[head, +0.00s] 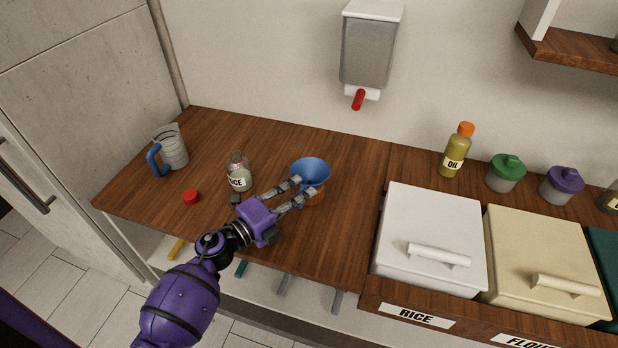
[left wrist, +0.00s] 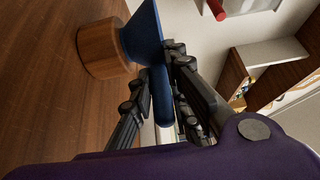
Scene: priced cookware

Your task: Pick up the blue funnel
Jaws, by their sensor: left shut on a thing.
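The blue funnel (head: 310,169) is on the wooden counter, its wide mouth facing up. In the left wrist view the funnel (left wrist: 144,38) shows with a round wooden stand (left wrist: 96,50) beneath it. I cannot tell whether the funnel still touches the stand. My left gripper (head: 304,187) reaches in from the front left and is shut on the funnel. In the left wrist view its dark fingers (left wrist: 160,72) lie on either side of a blue part of it. My right gripper is in neither view.
A wall dispenser (head: 367,52) hangs behind. A white lidded bin (head: 430,225) and an oil bottle (head: 456,155) are to the right.

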